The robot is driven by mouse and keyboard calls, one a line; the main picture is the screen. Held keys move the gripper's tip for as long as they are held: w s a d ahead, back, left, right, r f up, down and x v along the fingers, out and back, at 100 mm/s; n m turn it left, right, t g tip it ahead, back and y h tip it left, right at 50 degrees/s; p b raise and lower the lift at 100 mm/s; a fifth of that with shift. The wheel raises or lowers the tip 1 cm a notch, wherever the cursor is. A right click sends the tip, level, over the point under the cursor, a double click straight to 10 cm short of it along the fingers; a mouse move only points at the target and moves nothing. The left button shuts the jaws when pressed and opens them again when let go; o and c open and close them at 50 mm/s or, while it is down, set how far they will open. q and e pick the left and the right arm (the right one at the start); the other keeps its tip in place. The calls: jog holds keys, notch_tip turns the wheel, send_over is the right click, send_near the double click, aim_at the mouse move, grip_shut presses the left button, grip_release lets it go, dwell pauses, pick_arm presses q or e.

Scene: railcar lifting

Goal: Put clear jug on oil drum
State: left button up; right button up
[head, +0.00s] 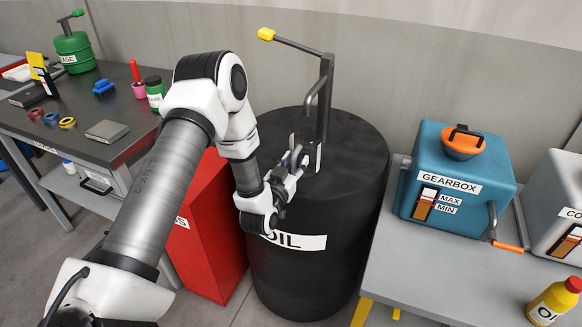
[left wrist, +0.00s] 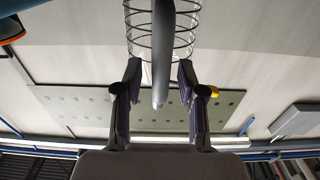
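The black oil drum (head: 345,205) stands upright in the middle of the head view, with a dark pump (head: 325,100) on its lid. My left gripper (head: 298,155) is over the drum's near left side, close to the pump. In the left wrist view its fingers (left wrist: 158,95) are parted, with a dark grey bar (left wrist: 162,45) between them and gaps on both sides. Behind the bar is a see-through body with dark rings (left wrist: 137,28), which looks like the clear jug. I cannot make out the jug in the head view. My right gripper is out of view.
A red cabinet (head: 212,235) stands left of the drum, beside a dark workbench (head: 105,110) with tools and a green can (head: 73,50). On the right, a grey table (head: 400,275) holds a blue gearbox box (head: 480,165) and a yellow bottle (head: 553,303).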

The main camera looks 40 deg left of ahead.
pick_arm(q)
jog(key=b+v, duration=0.2)
jog(key=v, duration=1)
jog(key=s+d+f+m+g+h, duration=0.15)
jog(key=s+d+f+g, duration=0.3)
jog(key=f, duration=0.45)
jog(key=s+d+f+m+g+h, duration=0.1)
jog(key=s+d+f+g+h, duration=0.3)
jog(key=f, duration=0.6)
jog(key=s+d+f+g, duration=0.1)
jog(key=s+f+g, duration=0.2)
jog(key=s, duration=0.4)
jog(key=s+d+f+g+y, duration=0.1)
jog(key=s+d+f+g, duration=0.1)
jog(key=s+g, duration=0.4)
jog(key=shift+s+d+f, duration=0.3)
jog(key=shift+s+f, duration=0.55)
jog(key=shift+s, duration=0.25)
jog(key=shift+n+y, duration=0.25)
